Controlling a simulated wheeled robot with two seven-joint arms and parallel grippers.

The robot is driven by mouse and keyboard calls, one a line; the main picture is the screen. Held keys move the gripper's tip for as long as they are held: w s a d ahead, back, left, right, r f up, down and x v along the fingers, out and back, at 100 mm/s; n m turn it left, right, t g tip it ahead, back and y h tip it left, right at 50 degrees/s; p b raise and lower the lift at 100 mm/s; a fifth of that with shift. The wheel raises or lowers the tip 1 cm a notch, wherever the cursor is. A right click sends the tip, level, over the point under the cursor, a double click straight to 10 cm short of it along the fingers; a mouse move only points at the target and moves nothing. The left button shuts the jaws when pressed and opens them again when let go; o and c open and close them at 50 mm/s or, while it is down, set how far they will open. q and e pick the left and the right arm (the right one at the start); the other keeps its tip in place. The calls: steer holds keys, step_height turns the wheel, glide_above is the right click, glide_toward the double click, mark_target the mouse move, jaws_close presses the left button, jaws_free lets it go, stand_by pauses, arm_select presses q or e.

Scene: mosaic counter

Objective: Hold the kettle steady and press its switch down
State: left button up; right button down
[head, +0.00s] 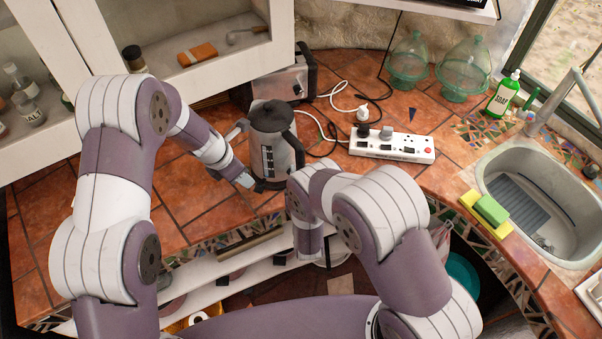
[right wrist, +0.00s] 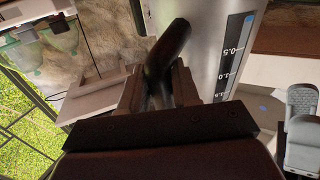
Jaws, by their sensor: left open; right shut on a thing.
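The kettle (head: 272,150), silver with a black lid and base, stands upright on the tiled counter. In the right wrist view its silver body with a water scale (right wrist: 205,45) is close up. My right gripper (right wrist: 160,88) is shut on the kettle's dark handle (right wrist: 172,45); in the head view my right arm hides this grip. My left gripper (head: 246,180) is open, low at the left side of the kettle near its base. Whether it touches the kettle cannot be told. The switch cannot be made out.
A toaster (head: 283,84) stands behind the kettle. A white power strip (head: 392,146) with plugs and cables lies to its right. Farther right are a green sponge (head: 491,210), a soap bottle (head: 503,95) and the sink (head: 540,200). The counter left of the kettle is clear.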

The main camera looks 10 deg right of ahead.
mark_target(272, 155)
arm_select(q)
steer(key=c, duration=0.4)
steer(key=d+m, duration=0.3)
steer(key=shift+s+d+f, duration=0.1)
steer(key=shift+s+f, duration=0.1)
steer(key=shift+f, duration=0.15)
jaws_close()
steer(key=m+y, duration=0.1)
steer(key=m, duration=0.8)
steer(key=w+m, duration=0.1)
steer(key=m, duration=0.9)
steer(key=m+g+y, duration=0.1)
steer(key=m, duration=0.8)
steer(key=shift+w+a+m+y, duration=0.15)
steer(key=shift+a+m+y, duration=0.1)
steer(key=shift+m+y, duration=0.05)
